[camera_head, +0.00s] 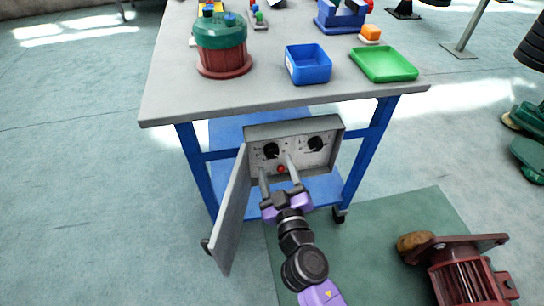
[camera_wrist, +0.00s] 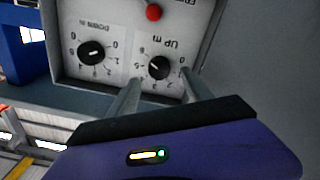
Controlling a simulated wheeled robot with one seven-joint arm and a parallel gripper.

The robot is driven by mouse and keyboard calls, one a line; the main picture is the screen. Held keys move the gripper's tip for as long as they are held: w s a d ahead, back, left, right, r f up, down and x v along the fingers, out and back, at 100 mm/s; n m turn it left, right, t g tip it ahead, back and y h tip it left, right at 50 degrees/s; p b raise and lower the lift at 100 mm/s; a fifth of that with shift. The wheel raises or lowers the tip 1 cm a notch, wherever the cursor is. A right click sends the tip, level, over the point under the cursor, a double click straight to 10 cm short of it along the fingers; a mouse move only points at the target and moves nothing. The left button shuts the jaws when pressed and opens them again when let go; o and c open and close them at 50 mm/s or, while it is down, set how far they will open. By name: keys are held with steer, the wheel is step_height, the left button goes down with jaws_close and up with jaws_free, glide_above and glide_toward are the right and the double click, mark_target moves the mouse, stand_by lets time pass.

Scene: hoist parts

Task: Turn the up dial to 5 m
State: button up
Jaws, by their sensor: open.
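The up dial (camera_wrist: 160,67) is a black round knob under an upside-down "UP m" label on a grey panel in the wrist view. It is the left knob (camera_head: 271,150) in the head view. Numbers ring it, but I cannot tell which one it points to. My gripper (camera_head: 275,163) is open in front of the panel. In the wrist view its two fingertips (camera_wrist: 160,78) lie either side of the dial's near edge. I cannot tell whether they touch it. The down dial (camera_wrist: 93,52) sits beside it, also the right knob (camera_head: 316,143) in the head view.
A red button (camera_head: 281,169) is on the panel, close to the up dial. The box's grey door (camera_head: 234,212) hangs open at left. The box stands under a table (camera_head: 260,98) with blue legs. A red motor (camera_head: 462,270) lies at the right.

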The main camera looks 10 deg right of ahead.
mark_target(272, 154)
steer(key=shift+w, duration=2.05)
steer(key=shift+c, duration=0.2)
jaws_close()
steer(key=shift+n, duration=0.4)
steer(key=n, duration=0.3)
steer(key=shift+n, duration=1.9)
